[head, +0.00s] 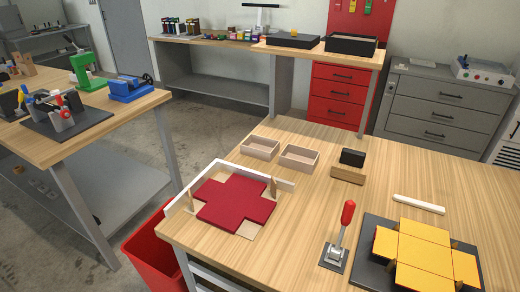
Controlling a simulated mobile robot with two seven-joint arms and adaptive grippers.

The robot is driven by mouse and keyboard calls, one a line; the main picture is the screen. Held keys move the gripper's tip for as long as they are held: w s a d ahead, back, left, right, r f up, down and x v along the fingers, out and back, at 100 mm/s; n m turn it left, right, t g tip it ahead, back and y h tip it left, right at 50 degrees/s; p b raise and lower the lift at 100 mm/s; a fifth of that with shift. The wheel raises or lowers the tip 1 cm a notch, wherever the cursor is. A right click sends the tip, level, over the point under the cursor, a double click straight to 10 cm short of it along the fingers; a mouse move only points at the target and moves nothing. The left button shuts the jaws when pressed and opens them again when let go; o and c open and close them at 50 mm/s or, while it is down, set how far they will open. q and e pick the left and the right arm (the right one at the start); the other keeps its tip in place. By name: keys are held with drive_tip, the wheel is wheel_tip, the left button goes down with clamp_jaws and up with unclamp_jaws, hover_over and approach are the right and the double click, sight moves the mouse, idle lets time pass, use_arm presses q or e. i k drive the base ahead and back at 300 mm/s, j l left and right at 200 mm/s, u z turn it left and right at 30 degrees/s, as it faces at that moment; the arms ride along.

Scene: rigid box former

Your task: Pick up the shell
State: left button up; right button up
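Neither of my grippers shows in the head view. I cannot tell for certain which item is the shell. A red cross-shaped flat piece (236,199) lies on the near left of the wooden table, inside a low pale corner fence (187,199). A yellow cross-shaped piece (425,246) with creased panels lies on a dark base plate (374,270) at the near right. Two small pale open trays stand behind the red piece, a left one (260,147) and a right one (299,158).
A red-handled lever tool (344,228) stands between the two crosses. A black block on a wooden base (349,167) and a white bar (418,204) lie behind it. A red bin (152,258) stands at the table's left. The table's middle is mostly clear.

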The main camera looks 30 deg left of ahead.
sight(258, 147)
drive_tip(key=j+z, duration=0.25)
drive_tip(key=z, duration=0.15)
drive_tip(key=j+z, duration=0.25)
drive_tip(key=z, duration=0.15)
drive_tip(key=k+j+z, duration=0.1)
drive_tip(key=j+z, duration=0.15)
drive_tip(key=z, duration=0.2)
drive_tip(key=j+z, duration=0.2)
drive_tip(key=z, duration=0.2)
drive_tip(key=k+j+z, duration=0.45)
drive_tip(key=k+j, duration=1.35)
drive_tip(key=i+l, duration=0.3)
drive_tip(key=i, duration=0.15)
